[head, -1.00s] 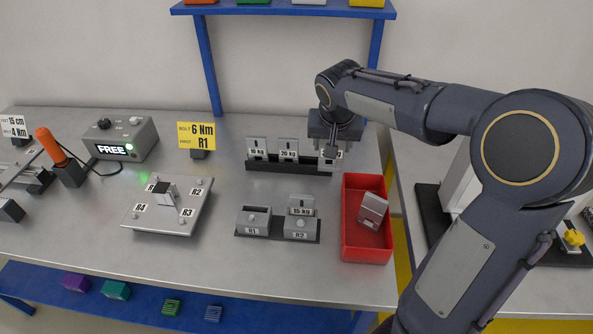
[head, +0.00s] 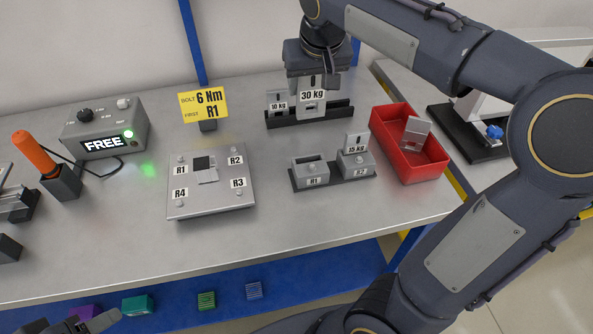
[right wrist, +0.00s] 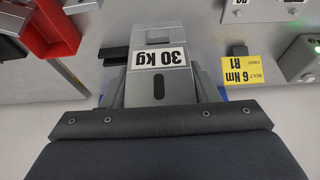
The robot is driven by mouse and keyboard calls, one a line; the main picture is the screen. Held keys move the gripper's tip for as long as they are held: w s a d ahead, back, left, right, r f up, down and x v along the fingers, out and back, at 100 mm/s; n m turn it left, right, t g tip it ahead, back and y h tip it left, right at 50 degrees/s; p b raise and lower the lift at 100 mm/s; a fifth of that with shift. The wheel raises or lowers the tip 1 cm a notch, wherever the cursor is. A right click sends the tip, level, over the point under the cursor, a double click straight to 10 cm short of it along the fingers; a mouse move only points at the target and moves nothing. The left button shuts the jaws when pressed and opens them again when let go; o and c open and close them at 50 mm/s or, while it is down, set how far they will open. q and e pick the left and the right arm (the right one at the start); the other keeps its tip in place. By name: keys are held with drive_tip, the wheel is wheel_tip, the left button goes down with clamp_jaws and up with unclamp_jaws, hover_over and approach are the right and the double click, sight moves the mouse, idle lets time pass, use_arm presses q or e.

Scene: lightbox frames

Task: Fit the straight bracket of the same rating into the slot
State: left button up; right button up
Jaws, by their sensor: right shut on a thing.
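My right gripper (head: 314,76) is shut on the straight 30 kg bracket (head: 312,99), holding it label outward just above the dark rack (head: 340,111). The right wrist view shows this bracket (right wrist: 157,72) upside down between the fingers. The 10 kg bracket (head: 277,104) stands in the rack; the 20 kg one is hidden. The metal plate (head: 212,196) marked R1 to R4 has a dark square, apparently the slot (head: 202,163), with a small grey piece beside it. A dark shape, apparently my left gripper (head: 92,323), is cut off at the bottom edge.
Blocks R1 (head: 310,173) and R2 (head: 357,164) stand right of the plate; a 15 kg bracket (head: 356,142) is at R2. A red bin (head: 431,165) holds a grey bracket. A yellow sign (head: 203,106) reads 6 Nm, R1. A box (head: 105,128) shows FREE.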

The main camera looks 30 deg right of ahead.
wheel_tip(320, 180, down, 18)
drive_tip(key=shift+r+b, duration=0.15)
drive_tip(key=shift+b, duration=0.7)
drive_tip(key=shift+f, duration=0.25)
drive_tip(key=o, duration=1.1)
drive_tip(key=shift+r, duration=0.1)
